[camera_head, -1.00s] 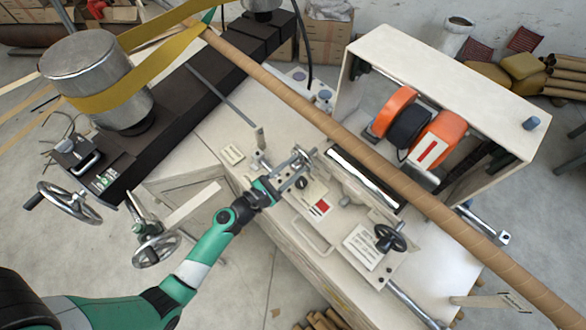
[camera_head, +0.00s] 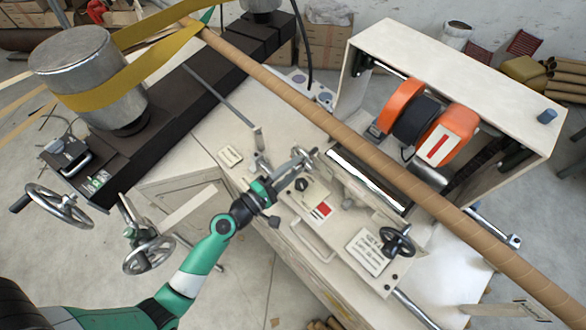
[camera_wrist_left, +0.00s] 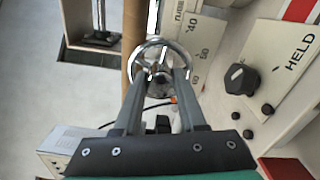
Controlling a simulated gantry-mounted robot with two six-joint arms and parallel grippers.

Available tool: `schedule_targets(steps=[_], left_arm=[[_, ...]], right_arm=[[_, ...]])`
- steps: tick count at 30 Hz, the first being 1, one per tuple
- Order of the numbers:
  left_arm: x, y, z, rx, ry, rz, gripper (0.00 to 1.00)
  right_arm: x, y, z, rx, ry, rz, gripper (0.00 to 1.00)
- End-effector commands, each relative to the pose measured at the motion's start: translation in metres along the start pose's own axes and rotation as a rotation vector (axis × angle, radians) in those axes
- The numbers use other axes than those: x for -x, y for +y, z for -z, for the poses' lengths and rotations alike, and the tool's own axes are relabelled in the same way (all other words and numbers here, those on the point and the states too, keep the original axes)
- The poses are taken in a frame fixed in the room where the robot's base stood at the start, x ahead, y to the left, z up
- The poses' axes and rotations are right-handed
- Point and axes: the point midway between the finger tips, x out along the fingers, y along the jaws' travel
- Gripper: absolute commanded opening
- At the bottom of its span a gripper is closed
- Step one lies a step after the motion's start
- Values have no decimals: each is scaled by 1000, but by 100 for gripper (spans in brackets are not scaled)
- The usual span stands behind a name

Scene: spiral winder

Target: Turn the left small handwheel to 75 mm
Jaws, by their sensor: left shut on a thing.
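The left small handwheel is a chrome ring (camera_wrist_left: 150,43) in the middle of the left wrist view. In the head view the handwheel (camera_head: 304,157) is small and partly hidden by my gripper. My left gripper (camera_head: 291,168) reaches it from the lower left. In the left wrist view its two fingers (camera_wrist_left: 159,78) are closed on the handwheel. A scale (camera_wrist_left: 198,40) with the numbers 40 and 50 lies just right of the wheel. The pointer and exact reading cannot be made out. My right gripper is not seen.
A second small handwheel (camera_head: 397,241), black, sits on the machine's front right. A long cardboard tube (camera_head: 300,103) runs diagonally just behind my gripper. Two larger spoked handwheels (camera_head: 57,206) (camera_head: 149,254) stand at the left. A panel with a black knob (camera_wrist_left: 241,79) is beside the wheel.

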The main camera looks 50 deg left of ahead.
Motion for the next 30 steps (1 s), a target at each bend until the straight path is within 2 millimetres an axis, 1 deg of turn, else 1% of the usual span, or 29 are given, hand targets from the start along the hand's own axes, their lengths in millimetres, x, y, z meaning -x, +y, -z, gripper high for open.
schedule_targets(steps=[7, 20, 21, 25, 30], left_arm=[[0, 0, 0, -58, -1, 0, 0], [0, 0, 0, -67, 0, 0, 0], [0, 0, 0, -67, 0, 0, 48], [0, 0, 0, -66, 0, 0, 70], [0, 0, 0, -65, 0, 0, 70]], right_arm=[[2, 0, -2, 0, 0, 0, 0], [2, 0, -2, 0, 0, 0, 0], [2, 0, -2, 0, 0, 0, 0], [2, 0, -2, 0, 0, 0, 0], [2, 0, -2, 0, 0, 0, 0]])
